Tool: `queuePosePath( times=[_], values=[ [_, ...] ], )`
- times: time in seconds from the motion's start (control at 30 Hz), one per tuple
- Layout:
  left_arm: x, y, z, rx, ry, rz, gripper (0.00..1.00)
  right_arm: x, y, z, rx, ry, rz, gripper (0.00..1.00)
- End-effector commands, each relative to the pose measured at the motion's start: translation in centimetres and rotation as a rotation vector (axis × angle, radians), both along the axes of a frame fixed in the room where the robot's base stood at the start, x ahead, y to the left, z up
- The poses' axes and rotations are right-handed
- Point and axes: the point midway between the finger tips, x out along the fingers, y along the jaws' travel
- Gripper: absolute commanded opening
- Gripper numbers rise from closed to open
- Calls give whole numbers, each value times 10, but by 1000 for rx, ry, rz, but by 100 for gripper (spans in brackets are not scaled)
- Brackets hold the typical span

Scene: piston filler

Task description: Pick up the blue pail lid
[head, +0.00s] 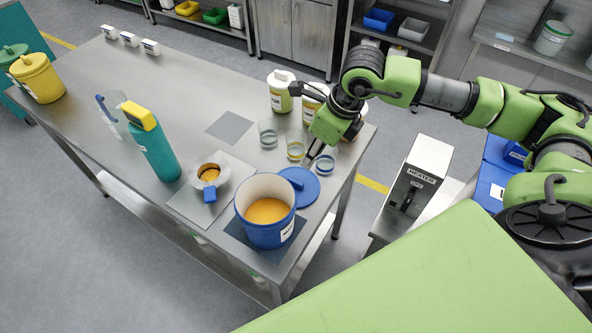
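The blue pail lid (305,192) lies flat on the steel table, near its right edge, with a knob on top. It is beside the blue pail (266,230), which stands uncovered with orange-yellow contents. My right gripper (313,158) comes in from the right and hangs just behind and above the lid, fingers pointing down toward it. Its fingers look apart with nothing between them, and it appears clear of the lid. My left gripper is out of view.
A teal bottle (155,150) and a small bowl (211,175) stand left of the pail. The heater box (420,175) is right of the table. The table's middle is mostly free.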

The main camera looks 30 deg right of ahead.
Motion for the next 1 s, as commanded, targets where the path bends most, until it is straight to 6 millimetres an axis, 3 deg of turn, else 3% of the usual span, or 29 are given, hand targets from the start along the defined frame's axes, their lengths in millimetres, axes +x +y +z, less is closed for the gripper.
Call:
queuePosePath(
  times=[0.1, 0.4, 0.63, 0.77, 1.0],
  values=[
    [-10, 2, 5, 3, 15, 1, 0, 3, 3, -11, 1, 4, 0, 29],
    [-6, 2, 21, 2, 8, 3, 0, 17, 12, -65, 1, 4, 1, 29],
    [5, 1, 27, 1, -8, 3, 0, 22, 15, -82, 1, 2, 1, 29],
    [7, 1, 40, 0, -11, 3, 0, 25, 19, -92, 1, 4, 1, 29],
    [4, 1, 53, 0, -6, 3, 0, 34, 25, -122, 2, 3, 0, 29]
  ],
)
